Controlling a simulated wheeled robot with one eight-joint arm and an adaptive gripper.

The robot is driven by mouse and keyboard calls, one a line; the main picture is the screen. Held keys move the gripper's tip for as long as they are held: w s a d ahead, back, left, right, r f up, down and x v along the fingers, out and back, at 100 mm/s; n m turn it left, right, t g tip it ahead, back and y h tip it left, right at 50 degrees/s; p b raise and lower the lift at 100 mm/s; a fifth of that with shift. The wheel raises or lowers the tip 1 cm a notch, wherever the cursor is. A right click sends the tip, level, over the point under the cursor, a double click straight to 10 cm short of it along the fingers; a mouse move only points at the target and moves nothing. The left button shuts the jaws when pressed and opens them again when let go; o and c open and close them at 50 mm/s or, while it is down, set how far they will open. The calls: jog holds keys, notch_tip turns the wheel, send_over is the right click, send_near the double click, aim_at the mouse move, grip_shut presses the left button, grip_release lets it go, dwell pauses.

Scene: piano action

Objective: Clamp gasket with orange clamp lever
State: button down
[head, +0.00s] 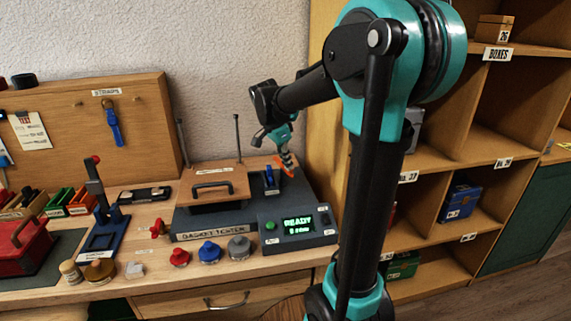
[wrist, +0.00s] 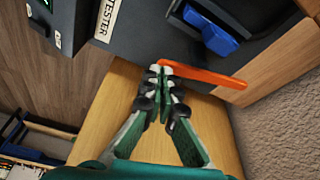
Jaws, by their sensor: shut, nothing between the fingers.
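The orange clamp lever (head: 288,171) is at the right rear of the dark gasket tester (head: 300,212). In the wrist view the orange lever (wrist: 205,77) runs sideways, and its left end is at my fingertips. My gripper (head: 287,158) is over the lever in the head view. In the wrist view my gripper (wrist: 161,73) has its fingertips together, with nothing between them. The tips overlap the lever's end in the picture; I cannot tell whether they touch it. No gasket can be made out. A wooden lid (head: 232,185) with a dark handle lies on the tester.
A blue part (head: 270,181) stands on the tester left of the lever; it also shows in the wrist view (wrist: 212,32). The tester's display (head: 298,224) reads READY. Red, blue (head: 209,252) and grey knobs stand in front. A wooden shelf unit (head: 465,140) is on the right.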

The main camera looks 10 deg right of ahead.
jog(key=shift+d, duration=0.35)
jog(key=d+n, duration=0.1)
jog(key=n, duration=0.1)
jog(key=w+d+n+t+y, duration=0.1)
jog(key=n, duration=0.2)
jog(key=d+n, duration=0.1)
jog(key=n, duration=0.2)
jog(key=shift+w+d+t, duration=0.25)
jog(key=shift+d+t, duration=0.1)
jog(key=shift+t, duration=0.05)
dwell(0.4)
jog(key=shift+w+d+n+y, duration=0.25)
jog(key=shift+w+d+n, duration=0.05)
jog(key=shift+n, duration=0.4)
jog(key=shift+w+d+n+y, duration=0.25)
jog(key=shift+w+d+n, duration=0.05)
jog(key=shift+n, duration=0.4)
jog(key=shift+w+d, duration=0.5)
jog(key=shift+w, duration=0.3)
dwell(0.9)
jog(key=shift+s, duration=0.1)
